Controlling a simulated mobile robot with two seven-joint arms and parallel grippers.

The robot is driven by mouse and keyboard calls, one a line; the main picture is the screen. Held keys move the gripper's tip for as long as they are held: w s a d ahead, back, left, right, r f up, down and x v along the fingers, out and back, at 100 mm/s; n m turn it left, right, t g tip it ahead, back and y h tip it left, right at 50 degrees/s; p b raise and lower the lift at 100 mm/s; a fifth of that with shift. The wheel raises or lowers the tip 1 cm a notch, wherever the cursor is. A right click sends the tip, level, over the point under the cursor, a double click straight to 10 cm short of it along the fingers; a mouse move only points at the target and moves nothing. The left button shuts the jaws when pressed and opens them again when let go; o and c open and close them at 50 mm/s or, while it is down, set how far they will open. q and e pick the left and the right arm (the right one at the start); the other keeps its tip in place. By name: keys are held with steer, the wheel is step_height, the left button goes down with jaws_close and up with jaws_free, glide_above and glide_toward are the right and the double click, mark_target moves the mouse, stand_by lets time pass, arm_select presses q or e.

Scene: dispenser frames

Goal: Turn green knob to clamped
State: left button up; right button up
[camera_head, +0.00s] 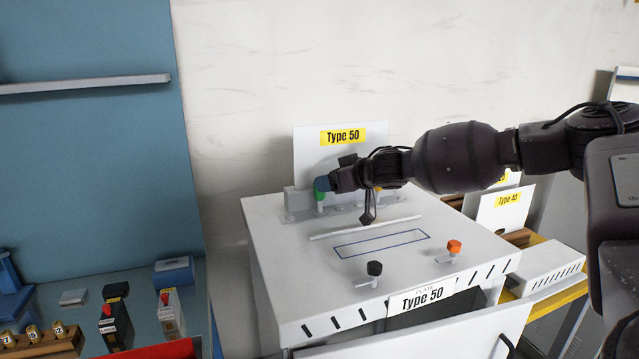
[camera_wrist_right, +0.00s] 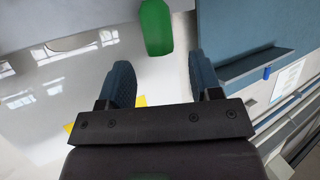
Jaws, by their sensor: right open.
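The green knob (camera_head: 319,194) stands on a grey bar at the back of the white Type 50 machine. It is partly covered by my right gripper (camera_head: 322,184), which reaches in from the right. In the right wrist view, the green knob (camera_wrist_right: 155,26) appears upright at the top, just beyond and roughly centred between the two blue fingertips of my right gripper (camera_wrist_right: 159,58). The fingers are spread with nothing between them. I cannot tell whether a finger touches the knob. My left gripper is not in view.
A black knob (camera_head: 374,268) and an orange knob (camera_head: 454,247) stand on the front of the machine top (camera_head: 285,245). A Type 50 card (camera_head: 310,150) stands behind the green knob. A blue panel (camera_head: 90,150) rises at left.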

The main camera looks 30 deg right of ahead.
mark_target(320, 197)
steer(key=shift+x, duration=2.2)
steer(key=shift+c, duration=0.3)
steer(key=c, duration=0.9)
steer(key=shift+r+n+y, duration=0.1)
steer(key=shift+n+y, duration=0.2)
steer(key=shift+y, duration=0.1)
steer(key=shift+n+g+y, duration=0.3)
steer(key=shift+n+y, duration=0.4)
steer(key=shift+y, duration=0.1)
steer(key=n+g+y, duration=0.2)
steer(key=n+y, duration=0.1)
steer(key=shift+n+g, duration=0.3)
steer(key=shift+n+g+y, duration=1.9)
steer(key=shift+n+g, duration=0.6)
steer(key=shift+n, duration=0.1)
steer(key=shift+g, duration=0.3)
